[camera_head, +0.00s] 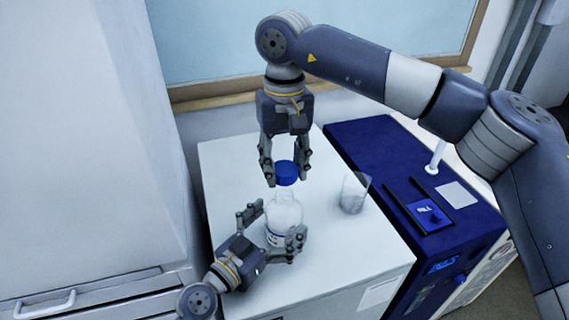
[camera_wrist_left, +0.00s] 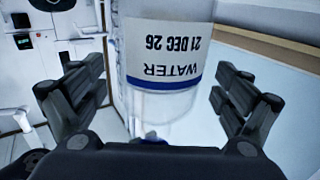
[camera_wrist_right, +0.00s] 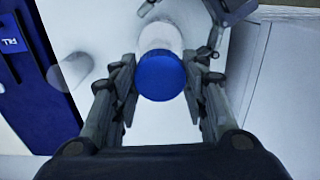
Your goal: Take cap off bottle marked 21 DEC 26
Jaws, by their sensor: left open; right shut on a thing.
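The clear bottle (camera_head: 284,213) stands upright on the white cabinet top. In the left wrist view its label (camera_wrist_left: 166,55) appears upside down and reads "WATER" and "21 DEC 26". The blue cap (camera_head: 286,173) sits at the top of the bottle's neck; I cannot tell whether it is still seated or slightly loosened. My right gripper (camera_wrist_right: 162,82) comes from above and is shut on the cap, a finger on each side. My left gripper (camera_head: 273,228) is open, with its fingers on either side of the bottle's body and gaps between them and the glass.
An empty clear beaker (camera_head: 354,193) stands to the right of the bottle on the white cabinet (camera_head: 340,265). A blue instrument (camera_head: 400,180) stands beside the cabinet at right. A large pale cabinet (camera_head: 75,150) rises at left. The cabinet top's front is clear.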

